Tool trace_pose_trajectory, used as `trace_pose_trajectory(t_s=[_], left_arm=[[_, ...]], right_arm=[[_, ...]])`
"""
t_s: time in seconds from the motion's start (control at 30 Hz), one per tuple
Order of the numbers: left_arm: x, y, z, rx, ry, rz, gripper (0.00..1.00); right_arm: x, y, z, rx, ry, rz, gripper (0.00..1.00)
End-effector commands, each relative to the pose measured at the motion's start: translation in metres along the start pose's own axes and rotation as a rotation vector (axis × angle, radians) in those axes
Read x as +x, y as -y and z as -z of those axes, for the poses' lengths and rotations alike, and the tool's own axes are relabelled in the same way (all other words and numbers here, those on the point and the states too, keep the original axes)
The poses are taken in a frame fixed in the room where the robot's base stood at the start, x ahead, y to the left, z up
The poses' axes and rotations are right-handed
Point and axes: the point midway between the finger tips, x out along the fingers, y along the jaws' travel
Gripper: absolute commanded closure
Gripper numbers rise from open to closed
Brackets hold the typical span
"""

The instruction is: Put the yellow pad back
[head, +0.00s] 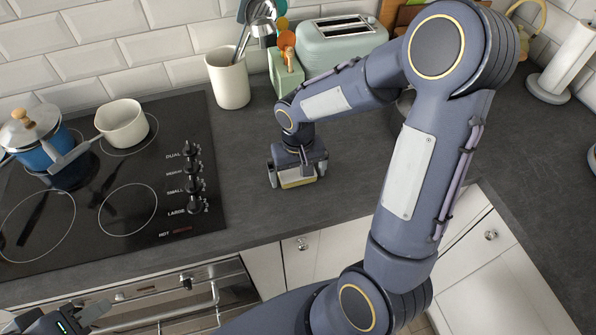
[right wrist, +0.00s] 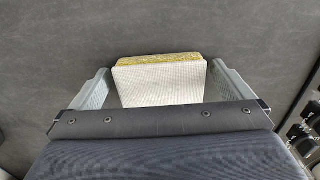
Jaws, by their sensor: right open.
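The yellow pad (head: 299,183) is a small block with a yellow rough layer and a pale layer. It is on or just above the slate worktop, right of the hob. In the right wrist view the pad (right wrist: 160,84) sits between my right gripper's fingers, with a narrow gap on each side. My right gripper (head: 297,180) is open and points down around the pad; its fingers also show in the right wrist view (right wrist: 163,90). My left gripper (head: 80,318) is at the bottom left corner of the head view, partly cut off, away from the pad.
The black hob (head: 125,215) with a blue pot (head: 38,148) and a cream pan (head: 122,124) is at left. A utensil crock (head: 228,79), green block (head: 286,76) and toaster (head: 340,42) stand behind. A paper towel holder (head: 562,70) is at far right. Worktop around the pad is clear.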

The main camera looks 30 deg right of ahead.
Motion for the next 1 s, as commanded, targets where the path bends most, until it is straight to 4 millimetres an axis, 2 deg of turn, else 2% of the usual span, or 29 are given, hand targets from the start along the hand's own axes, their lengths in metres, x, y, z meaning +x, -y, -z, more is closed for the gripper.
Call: trace_pose_trajectory(t_s=[0.17,0.23,0.6,0.83,0.93,1.0], left_arm=[[-0.004,-0.002,0.002,0.0,0.0,0.0,0.67],[-0.003,-0.001,0.001,0.0,0.0,0.0,0.67],[-0.001,-0.001,0.001,0.0,0.0,0.0,0.67],[-0.001,-0.001,0.001,0.0,0.0,0.0,0.67],[-0.001,-0.001,0.001,0.0,0.0,0.0,0.67],[-0.001,-0.001,0.001,0.0,0.0,0.0,0.67]], right_arm=[[-0.007,0.0,0.001,0.0,-0.002,0.0,0.0],[-0.016,0.0,0.001,0.0,-0.005,0.0,0.0],[-0.093,0.0,0.001,0.0,-0.006,0.002,0.0],[-0.12,0.0,0.0,0.0,-0.002,0.001,0.0],[-0.128,-0.003,-0.009,-0.004,-0.016,0.024,0.0],[-0.136,-0.007,-0.024,-0.01,-0.043,0.063,0.0]])
